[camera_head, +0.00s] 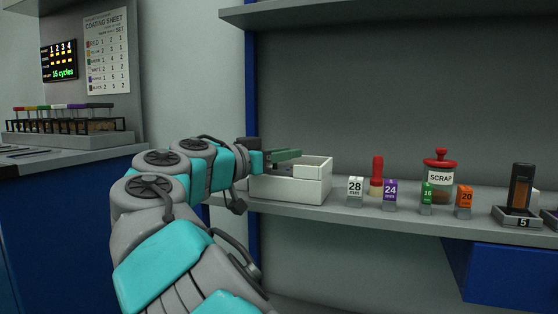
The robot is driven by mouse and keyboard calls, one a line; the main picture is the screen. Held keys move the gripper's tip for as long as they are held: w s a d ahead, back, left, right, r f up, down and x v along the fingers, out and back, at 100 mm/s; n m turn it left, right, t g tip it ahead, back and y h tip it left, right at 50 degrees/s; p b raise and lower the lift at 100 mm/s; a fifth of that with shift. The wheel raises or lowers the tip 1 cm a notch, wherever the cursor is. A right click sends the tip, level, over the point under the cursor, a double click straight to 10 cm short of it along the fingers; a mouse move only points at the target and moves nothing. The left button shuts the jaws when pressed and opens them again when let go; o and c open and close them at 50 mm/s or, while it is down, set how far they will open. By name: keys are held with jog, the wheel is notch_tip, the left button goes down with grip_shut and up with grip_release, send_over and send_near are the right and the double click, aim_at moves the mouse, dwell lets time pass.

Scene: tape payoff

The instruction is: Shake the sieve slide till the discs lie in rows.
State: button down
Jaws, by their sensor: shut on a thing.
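My gripper (264,159) is at the left end of an open white box (292,187) on the shelf. It is shut on a green bar-like piece (286,154), which lies across the top of the box at its back left. This green piece may be the sieve slide, but I cannot tell for sure. The inside of the box shows only in part, and I cannot make out any discs. The fingertips are small and partly hidden by my wrist.
Right of the box on the shelf (400,220) stand number blocks, a red-handled tool (376,172), a SCRAP jar (439,180) and a dark holder marked 5 (518,200). A rack (62,125) with coloured tops stands on the left counter. An upper shelf (400,12) overhangs.

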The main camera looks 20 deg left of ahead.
jog(key=c, duration=0.7)
grip_release()
jog(key=shift+a, duration=0.1)
jog(key=shift+v, duration=3.9)
